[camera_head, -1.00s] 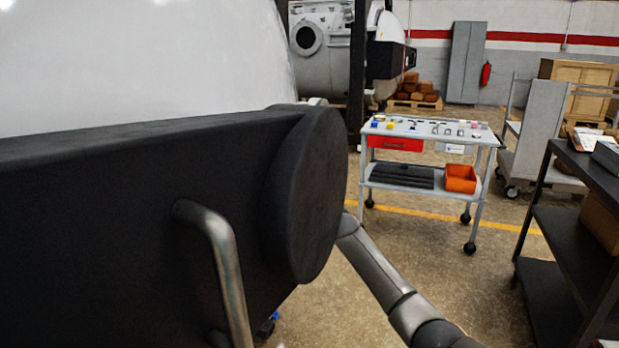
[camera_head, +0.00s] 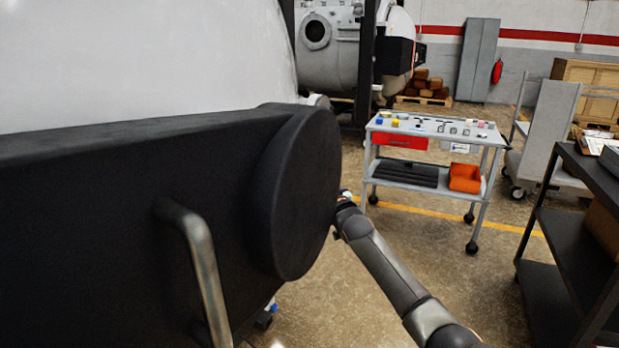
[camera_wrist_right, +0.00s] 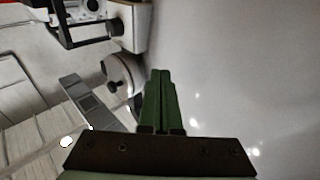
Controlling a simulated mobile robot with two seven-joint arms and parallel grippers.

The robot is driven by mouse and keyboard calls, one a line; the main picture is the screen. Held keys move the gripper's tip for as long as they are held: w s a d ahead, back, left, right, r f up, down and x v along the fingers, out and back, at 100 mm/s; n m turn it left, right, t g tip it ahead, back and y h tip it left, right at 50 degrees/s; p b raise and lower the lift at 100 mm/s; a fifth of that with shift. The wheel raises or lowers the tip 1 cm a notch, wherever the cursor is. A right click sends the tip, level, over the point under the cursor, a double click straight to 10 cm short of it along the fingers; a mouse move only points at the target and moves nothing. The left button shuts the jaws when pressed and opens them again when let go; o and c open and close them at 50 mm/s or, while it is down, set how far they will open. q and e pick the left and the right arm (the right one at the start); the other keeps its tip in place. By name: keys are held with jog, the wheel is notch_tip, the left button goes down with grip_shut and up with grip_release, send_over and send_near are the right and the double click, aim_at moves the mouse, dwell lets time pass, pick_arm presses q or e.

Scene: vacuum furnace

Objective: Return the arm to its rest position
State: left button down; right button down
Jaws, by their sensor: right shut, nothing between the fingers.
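My right arm (camera_head: 385,265) comes in from the lower right in the head view and reaches up to the black round end of the furnace door's dark bar (camera_head: 305,195). Its gripper is hidden behind that part in the head view. In the right wrist view the right gripper (camera_wrist_right: 162,75) shows its two green fingers shut together, with nothing between them. A smooth pale grey curved surface (camera_wrist_right: 240,80) fills the right of that view, beside the fingers. My left gripper is not in view.
A metal handle (camera_head: 200,265) sticks out of the dark bar close in front. A tool cart (camera_head: 430,130) with an orange bin (camera_head: 465,178) stands ahead. A dark shelf rack (camera_head: 570,230) is at the right. Open floor lies between them.

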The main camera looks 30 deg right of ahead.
jog(key=s+d+f, duration=0.1)
jog(key=s+d, duration=0.5)
jog(key=d, duration=0.1)
jog(key=shift+s+f+b, duration=0.2)
jog(key=shift+f+b, duration=0.2)
jog(key=s+a+f+n+g+y+p, duration=0.1)
jog(key=s+a+f+g, duration=0.1)
jog(key=s+a+f, duration=0.35)
jog(key=s+a+f+n+g+y, duration=0.1)
jog(key=s+a+f, duration=0.2)
jog(key=a+f, duration=0.6)
jog(key=s+a+f+n+g+y+p, duration=0.15)
jog(key=s+a+f, duration=0.3)
jog(key=f, duration=0.55)
jog(key=s+a+f+g, duration=0.1)
jog(key=s+a+f, duration=0.2)
jog(key=s, duration=0.4)
jog(key=s+a+f+g+y+p, duration=0.1)
jog(key=s+a+f+g, duration=0.1)
jog(key=s+a, duration=0.4)
jog(key=s+a+f+g, duration=0.2)
jog(key=s+a+f, duration=0.2)
jog(key=s, duration=0.6)
jog(key=shift+s+a, duration=0.25)
jog(key=shift+a, duration=0.35)
jog(key=shift+w+g, duration=0.1)
jog(key=shift+g, duration=0.15)
